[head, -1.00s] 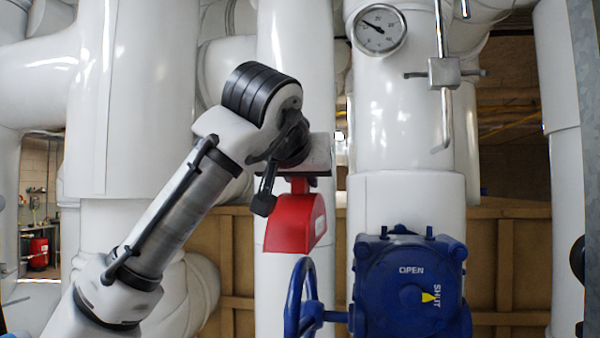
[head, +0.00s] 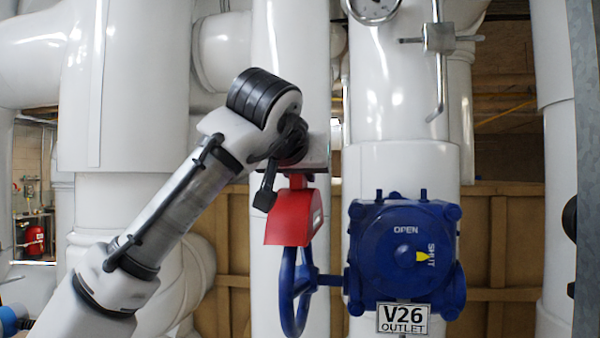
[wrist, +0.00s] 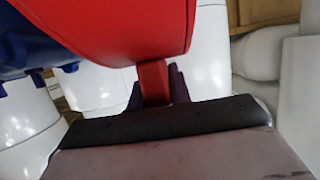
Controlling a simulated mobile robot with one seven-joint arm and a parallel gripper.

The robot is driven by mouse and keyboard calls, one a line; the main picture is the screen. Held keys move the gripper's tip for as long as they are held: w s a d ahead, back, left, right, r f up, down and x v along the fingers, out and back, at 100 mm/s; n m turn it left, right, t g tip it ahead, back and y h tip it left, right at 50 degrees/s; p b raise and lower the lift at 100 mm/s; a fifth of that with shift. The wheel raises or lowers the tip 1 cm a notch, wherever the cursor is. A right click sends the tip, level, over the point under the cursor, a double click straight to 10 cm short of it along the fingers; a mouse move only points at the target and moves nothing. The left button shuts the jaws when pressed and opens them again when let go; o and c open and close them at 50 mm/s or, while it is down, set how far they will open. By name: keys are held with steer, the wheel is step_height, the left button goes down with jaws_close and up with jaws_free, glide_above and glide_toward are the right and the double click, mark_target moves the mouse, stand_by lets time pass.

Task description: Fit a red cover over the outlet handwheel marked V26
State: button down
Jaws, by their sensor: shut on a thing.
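The red cover (head: 292,218) hangs below my gripper (head: 297,181), which is shut on its upper tab. In the wrist view the tab (wrist: 153,82) sits between the dark fingers, and the cover (wrist: 125,28) fills the upper part. The blue handwheel (head: 287,305) is seen nearly edge-on, joined by a shaft to the blue gearbox (head: 405,257). A plate (head: 403,318) on the gearbox reads V26 OUTLET. The cover's lower edge overlaps the top of the wheel in the head view. I cannot tell whether they touch. The gearbox pointer is at SHUT.
White pipes stand behind and on both sides, one large pipe (head: 405,175) directly above the gearbox. A gauge (head: 372,8) and a small metal valve with a lever (head: 438,40) are above. A grey post (head: 588,200) edges the right side.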

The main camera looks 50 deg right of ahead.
steer(key=shift+f+b, duration=1.25)
steer(key=shift+f, duration=0.85)
steer(key=c, duration=1.2)
jaws_free()
steer(key=b+v, duration=0.3)
steer(key=v, duration=1)
steer(key=shift+s+a+r, duration=0.15)
steer(key=shift+s+a, duration=0.05)
steer(key=shift+a, duration=0.15)
steer(key=shift+w, duration=0.1)
